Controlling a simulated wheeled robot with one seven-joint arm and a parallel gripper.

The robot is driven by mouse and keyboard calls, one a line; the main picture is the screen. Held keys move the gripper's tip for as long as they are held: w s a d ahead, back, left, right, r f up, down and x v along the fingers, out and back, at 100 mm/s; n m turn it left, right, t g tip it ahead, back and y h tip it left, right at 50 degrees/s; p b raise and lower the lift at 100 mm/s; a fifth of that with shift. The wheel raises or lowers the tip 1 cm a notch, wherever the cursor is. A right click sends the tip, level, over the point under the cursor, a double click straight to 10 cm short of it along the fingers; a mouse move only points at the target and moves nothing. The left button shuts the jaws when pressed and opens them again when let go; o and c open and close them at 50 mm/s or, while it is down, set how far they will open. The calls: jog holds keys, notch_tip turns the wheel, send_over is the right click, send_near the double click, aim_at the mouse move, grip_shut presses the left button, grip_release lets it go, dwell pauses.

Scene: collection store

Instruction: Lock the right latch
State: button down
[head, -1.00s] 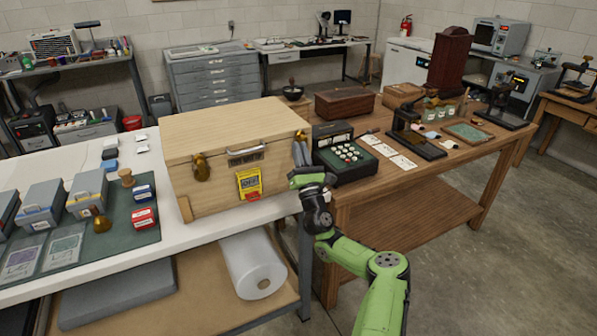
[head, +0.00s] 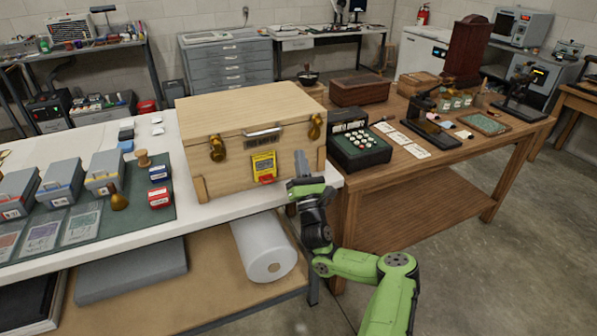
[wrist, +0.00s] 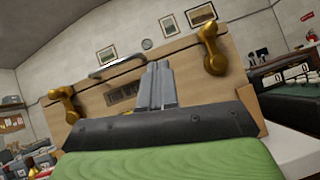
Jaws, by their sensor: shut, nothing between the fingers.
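A pale wooden chest (head: 240,125) stands closed on the white table. Its brass right latch (head: 315,127) is at the right end of the front, and the matching left latch (head: 217,148) is at the left. My gripper (head: 301,163) is shut and empty in front of the chest, below and a little left of the right latch. In the wrist view, the shut fingers (wrist: 158,85) point at the chest front, between the right latch (wrist: 213,50) and the left latch (wrist: 62,103), apart from both. Whether either latch is fastened is hard to tell.
A metal handle (head: 262,132) and a yellow tag with a red part (head: 264,166) are on the chest front. A black keyed machine (head: 359,147) stands close on the right on a wooden table. Grey boxes (head: 104,171) sit left. Floor at right is clear.

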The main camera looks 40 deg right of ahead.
jog(key=s+a, duration=0.1)
jog(key=s+a+f, duration=0.1)
jog(key=a, duration=0.1)
jog(key=shift+s, duration=0.25)
